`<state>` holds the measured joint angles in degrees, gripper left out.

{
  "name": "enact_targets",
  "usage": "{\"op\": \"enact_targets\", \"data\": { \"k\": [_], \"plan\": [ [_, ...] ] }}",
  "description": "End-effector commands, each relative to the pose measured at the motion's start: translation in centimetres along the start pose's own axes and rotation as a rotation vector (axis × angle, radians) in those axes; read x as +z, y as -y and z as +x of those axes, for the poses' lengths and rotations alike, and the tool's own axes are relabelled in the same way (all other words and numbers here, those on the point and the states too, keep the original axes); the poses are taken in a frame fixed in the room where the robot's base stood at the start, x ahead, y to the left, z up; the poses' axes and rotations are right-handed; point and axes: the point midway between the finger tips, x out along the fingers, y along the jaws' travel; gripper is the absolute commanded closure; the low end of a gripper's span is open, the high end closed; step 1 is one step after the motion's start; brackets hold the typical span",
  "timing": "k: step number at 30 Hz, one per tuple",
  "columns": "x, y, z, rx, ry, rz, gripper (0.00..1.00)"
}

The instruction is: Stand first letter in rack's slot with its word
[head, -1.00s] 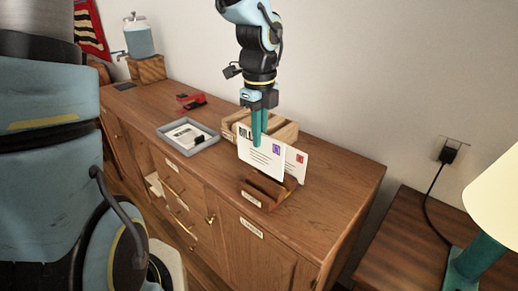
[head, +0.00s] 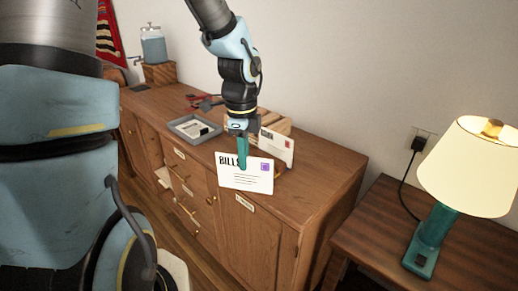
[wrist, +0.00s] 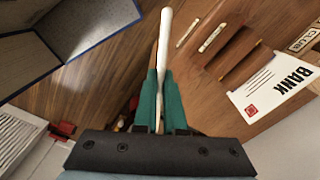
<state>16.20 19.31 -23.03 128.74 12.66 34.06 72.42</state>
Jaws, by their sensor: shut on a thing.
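A white letter marked BILLS (head: 252,181) with a purple stamp is held upright by my gripper (head: 242,165), in front of the brown wooden rack. In the wrist view my teal fingers (wrist: 160,100) are shut on this letter, seen nearly edge-on (wrist: 165,40). The rack (wrist: 228,52) shows at the right of the wrist view, with dark slots and dividers. A BANK letter (wrist: 275,88) with a red stamp stands in it; it also shows in the head view (head: 277,148). The held letter is apart from the rack. In the head view it hides most of the rack.
A grey tray (head: 178,124) with a white letter lies left on the cabinet top (head: 320,165). A lit lamp (head: 430,235) stands on the side table at right. A drink dispenser (head: 153,44) is at far left.

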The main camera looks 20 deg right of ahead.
Motion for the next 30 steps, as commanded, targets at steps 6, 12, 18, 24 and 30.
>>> {"op": "enact_targets", "data": {
  "k": [6, 12, 18, 24, 30],
  "plan": [
    [3.9, -0.7, 3.2, 0.006, -0.003, -0.333, 1.0],
    [9.1, -1.6, 7.1, 0.009, -0.005, -0.777, 1.0],
    [16.2, -2.6, 12.5, 0.005, -0.002, -1.385, 1.0],
    [21.8, -3.8, 16.7, 0.002, 0.006, -1.863, 1.0],
    [24.4, -4.5, 18.8, 0.003, 0.019, -2.096, 1.0]
  ]
}}
